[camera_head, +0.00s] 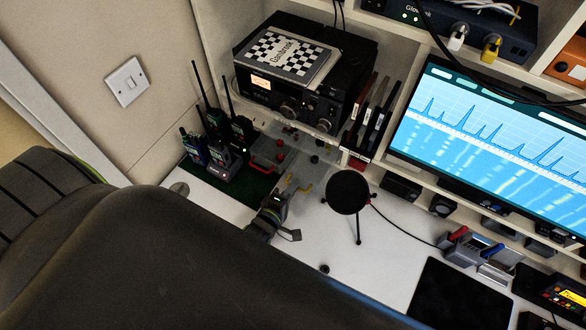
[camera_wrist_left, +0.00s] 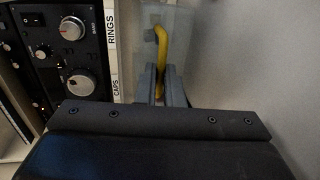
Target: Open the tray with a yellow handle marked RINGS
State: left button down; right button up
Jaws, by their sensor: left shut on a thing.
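The yellow handle (camera_wrist_left: 161,48) stands upright in the left wrist view on a translucent grey tray front (camera_wrist_left: 183,30). A white label reading RINGS (camera_wrist_left: 111,27) is just left of it, with a CAPS label (camera_wrist_left: 115,88) below. My left gripper (camera_wrist_left: 161,86) is shut on the lower part of the yellow handle. In the head view my left gripper (camera_head: 275,200) is small, beside yellow handle parts (camera_head: 304,188) under the radio shelf. How far the tray stands out cannot be told. My right gripper is not in view.
A black radio (camera_head: 300,100) sits on the shelf above. Handheld radios (camera_head: 215,135) stand left on a green mat, near a red handle (camera_head: 264,167). A round black disc on a stand (camera_head: 347,191) is close on the right. My dark arm covers the lower left.

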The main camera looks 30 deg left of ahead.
pick_arm(q)
jog(key=c, duration=1.6)
grip_release()
jog(key=shift+o, duration=0.2)
jog(key=p+v, duration=0.1)
jog(key=v, duration=1.6)
jog(key=shift+s, duration=0.25)
